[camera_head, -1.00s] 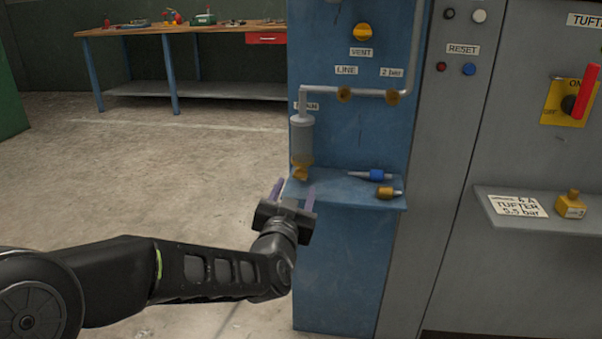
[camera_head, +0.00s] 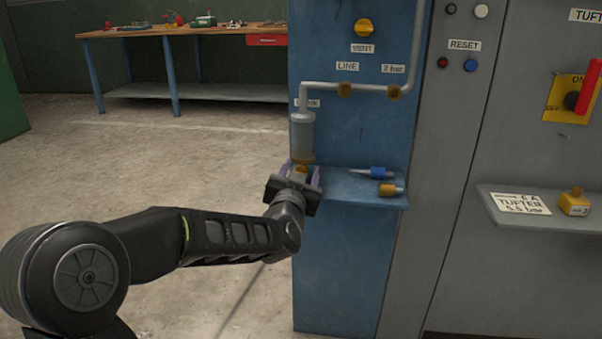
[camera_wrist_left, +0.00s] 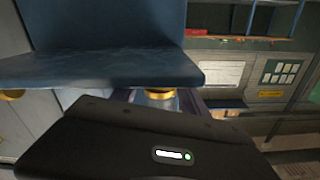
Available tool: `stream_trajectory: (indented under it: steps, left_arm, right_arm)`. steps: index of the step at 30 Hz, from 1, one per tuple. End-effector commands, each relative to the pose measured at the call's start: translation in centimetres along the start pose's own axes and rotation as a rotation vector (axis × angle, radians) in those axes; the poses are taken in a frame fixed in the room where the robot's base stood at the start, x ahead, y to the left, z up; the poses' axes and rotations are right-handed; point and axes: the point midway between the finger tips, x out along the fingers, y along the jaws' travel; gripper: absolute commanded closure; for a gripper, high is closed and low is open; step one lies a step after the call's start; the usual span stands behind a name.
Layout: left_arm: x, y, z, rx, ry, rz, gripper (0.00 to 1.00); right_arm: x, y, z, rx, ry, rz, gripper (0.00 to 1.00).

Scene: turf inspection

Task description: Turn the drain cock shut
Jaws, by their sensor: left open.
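The brass drain cock (camera_head: 301,167) is at the bottom of the clear filter bowl (camera_head: 302,132) on the blue panel. My left gripper (camera_head: 303,175) is open at the cock, with one finger on each side of it in the head view. The gripper body hides the cock's lower part. In the left wrist view a brass piece, which looks like the cock (camera_wrist_left: 160,93), shows just past the gripper body, between the fingers. Whether a finger touches it I cannot tell. My right gripper is in neither view.
A blue shelf (camera_head: 352,191) juts out right beside my left gripper, holding a blue-handled tool (camera_head: 378,172) and a brass fitting (camera_head: 390,189). A grey pipe (camera_head: 370,88) runs above. A workbench (camera_head: 190,32) stands far back; the floor to the left is clear.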

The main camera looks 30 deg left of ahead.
Motion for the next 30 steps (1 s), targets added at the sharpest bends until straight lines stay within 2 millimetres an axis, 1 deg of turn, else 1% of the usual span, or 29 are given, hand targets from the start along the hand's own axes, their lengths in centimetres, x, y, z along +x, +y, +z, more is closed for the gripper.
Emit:
stream_trajectory:
  steps: [2, 21, 27, 30]
  left_arm:
    - [-0.02, 0.0, 0.0, 0.0, 0.0, 0.0, 0.48]
    - [-0.04, -0.01, 0.0, 0.0, 0.0, 0.0, 1.0]
    - [-0.04, 0.01, 0.05, -0.008, 0.0, 0.0, 1.0]
    - [-0.03, 0.06, 0.2, -0.067, 0.001, 0.0, 1.0]
  right_arm:
    - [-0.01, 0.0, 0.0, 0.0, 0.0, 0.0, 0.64]
    - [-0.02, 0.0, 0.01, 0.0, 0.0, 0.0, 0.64]
    - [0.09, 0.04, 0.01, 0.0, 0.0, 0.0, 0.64]
    - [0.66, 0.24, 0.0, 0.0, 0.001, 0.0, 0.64]
